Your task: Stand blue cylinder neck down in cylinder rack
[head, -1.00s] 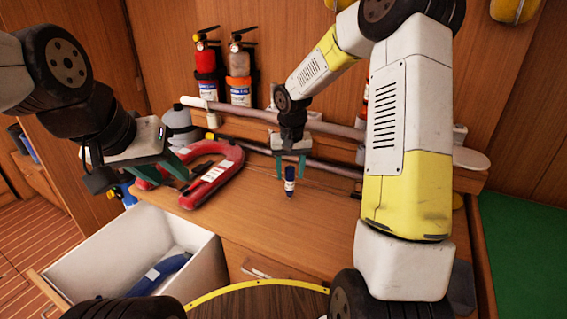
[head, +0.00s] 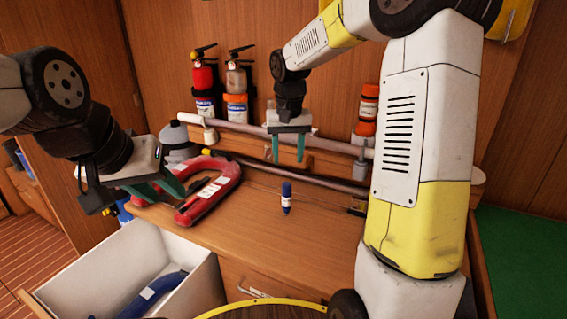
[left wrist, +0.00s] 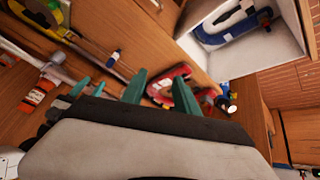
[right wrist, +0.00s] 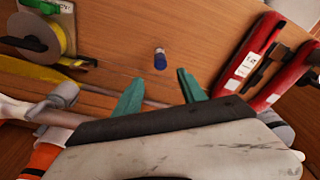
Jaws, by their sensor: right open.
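A small dark blue cylinder (head: 286,198) with a white band stands upright on the wooden worktop. It also shows in the left wrist view (left wrist: 113,57) and the right wrist view (right wrist: 160,60). I cannot tell which end is its neck. My right gripper (head: 288,150) is open and empty, above and behind the cylinder in the head view, apart from it. My left gripper (head: 160,190) is open and empty over the left end of the worktop, near a red horseshoe-shaped float. I cannot identify a cylinder rack with certainty.
The red float (head: 212,190) lies left of the cylinder. A white open bin (head: 75,268) holding a blue item (head: 150,297) is at front left. Fire extinguishers (head: 204,75) hang on the back wall. Long poles (head: 320,180) run along the back. The worktop around the cylinder is clear.

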